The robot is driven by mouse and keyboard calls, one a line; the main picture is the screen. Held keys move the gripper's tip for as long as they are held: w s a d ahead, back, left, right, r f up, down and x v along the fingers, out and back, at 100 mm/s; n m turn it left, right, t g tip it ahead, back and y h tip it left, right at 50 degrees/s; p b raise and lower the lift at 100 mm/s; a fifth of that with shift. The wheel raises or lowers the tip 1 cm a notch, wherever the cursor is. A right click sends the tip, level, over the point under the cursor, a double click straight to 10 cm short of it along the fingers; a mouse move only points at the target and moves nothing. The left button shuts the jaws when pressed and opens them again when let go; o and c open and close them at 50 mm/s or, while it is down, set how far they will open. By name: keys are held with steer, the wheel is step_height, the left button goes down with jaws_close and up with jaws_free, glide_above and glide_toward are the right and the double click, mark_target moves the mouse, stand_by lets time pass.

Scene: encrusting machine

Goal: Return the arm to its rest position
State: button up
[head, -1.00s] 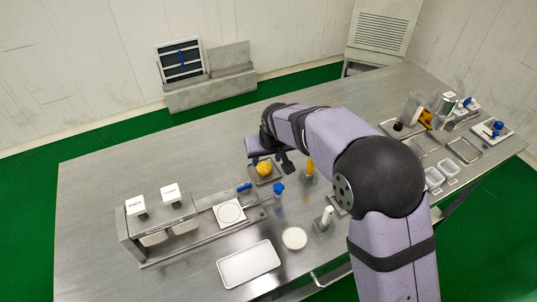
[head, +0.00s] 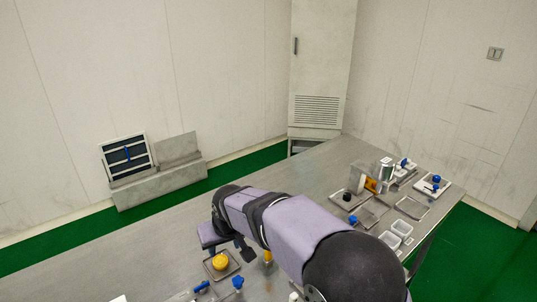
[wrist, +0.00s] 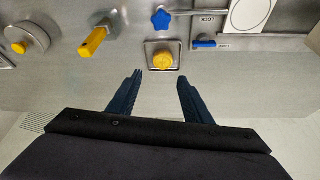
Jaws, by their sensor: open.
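My arm (head: 290,228) reaches over the steel table from the lower right in the head view. My gripper (wrist: 160,76) is open and empty, with its two dark fingers apart in the wrist view. Just beyond the fingertips in that view, a round yellow piece (wrist: 163,61) sits on a small square tray (wrist: 149,51). In the head view the yellow piece (head: 221,262) lies on the tray just below my arm's end, and the fingers are only partly visible there.
A blue star knob (wrist: 161,19), a blue lever (wrist: 204,44) and a yellow handle (wrist: 94,42) stand near the gripper. White containers (head: 401,228) and metal parts crowd the table's right end. The table's back strip (head: 170,222) is clear.

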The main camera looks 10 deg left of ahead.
steer(key=s+d+f+m+g+h, duration=0.1)
steer(key=s+d+m, duration=0.15)
steer(key=d, duration=0.85)
steer(key=s+d+f+m+h, duration=0.1)
steer(key=s+d, duration=0.2)
steer(key=d, duration=0.9)
steer(key=s+d+f+m+g, duration=0.1)
steer(key=s+d, duration=0.4)
steer(key=s, duration=0.3)
steer(key=s+d+f+m+g+p, duration=0.1)
steer(key=s+d+f+m+g, duration=0.1)
steer(key=s+d, duration=0.3)
steer(key=s, duration=0.2)
steer(key=shift+s+d+h, duration=0.3)
steer(key=shift+s+d, duration=0.05)
steer(key=shift+d, duration=0.05)
steer(key=shift+f, duration=0.1)
